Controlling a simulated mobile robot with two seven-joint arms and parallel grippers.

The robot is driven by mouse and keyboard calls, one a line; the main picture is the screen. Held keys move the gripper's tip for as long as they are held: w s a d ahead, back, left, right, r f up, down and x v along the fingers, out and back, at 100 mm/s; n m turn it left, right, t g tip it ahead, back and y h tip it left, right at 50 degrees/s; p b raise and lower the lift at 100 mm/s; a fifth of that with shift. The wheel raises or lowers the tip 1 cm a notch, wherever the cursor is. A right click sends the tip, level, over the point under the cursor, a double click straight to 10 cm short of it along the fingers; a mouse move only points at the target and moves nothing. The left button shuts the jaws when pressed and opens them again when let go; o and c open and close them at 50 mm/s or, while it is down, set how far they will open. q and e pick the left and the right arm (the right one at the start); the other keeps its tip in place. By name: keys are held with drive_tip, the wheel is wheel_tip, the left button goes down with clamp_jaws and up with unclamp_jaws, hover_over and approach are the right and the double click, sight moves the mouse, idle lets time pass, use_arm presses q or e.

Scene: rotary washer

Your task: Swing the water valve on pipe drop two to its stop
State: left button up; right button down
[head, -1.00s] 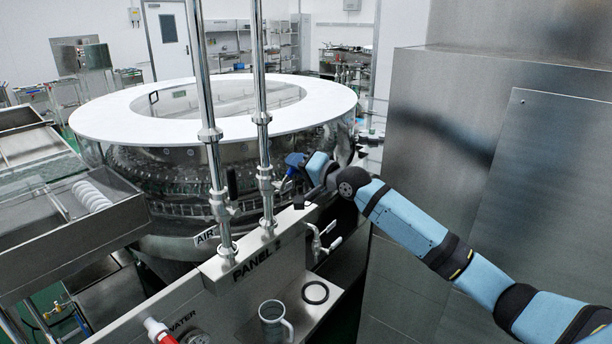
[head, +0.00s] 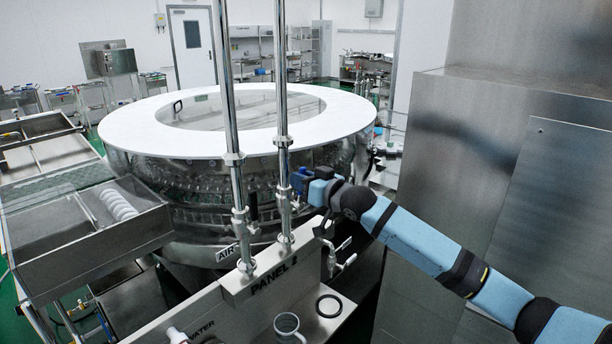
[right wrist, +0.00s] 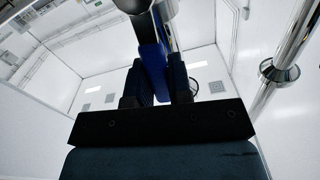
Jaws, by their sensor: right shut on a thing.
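Two vertical steel pipe drops stand at the panel marked PANEL 2. The right pipe drop (head: 282,110) carries a valve with a blue lever handle (head: 299,181). My right gripper (head: 306,184) is at this handle, just right of the pipe. In the right wrist view my right gripper (right wrist: 158,82) has its dark fingers on both sides of the blue handle (right wrist: 152,58), shut on it. The valve body is partly hidden by the gripper. The left pipe drop (head: 229,110) has a valve with a dark handle (head: 252,207). My left gripper is not in view.
A rotary washer with a white ring top (head: 130,130) stands behind the pipes. A small tap (head: 340,258) juts from the panel (head: 255,280). A grey mug (head: 288,328) and a black ring (head: 329,306) are on the shelf below. A steel cabinet (head: 540,200) fills the right side.

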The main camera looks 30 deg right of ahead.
drive_tip(key=shift+s+a+r+n, duration=0.15)
drive_tip(key=shift+a+n, duration=0.2)
drive_tip(key=shift+n, duration=0.35)
drive_tip(key=shift+a, duration=0.1)
drive_tip(key=shift+n, duration=0.3)
drive_tip(key=c, duration=1)
unclamp_jaws()
drive_tip(key=shift+c, duration=0.2)
drive_tip(key=shift+s, duration=0.1)
drive_tip(key=shift+s+f, duration=0.25)
drive_tip(key=shift+s, duration=0.2)
drive_tip(key=b+v, duration=0.2)
drive_tip(key=v, duration=1.1)
drive_tip(key=shift+r+b, duration=0.15)
drive_tip(key=shift+b, duration=0.2)
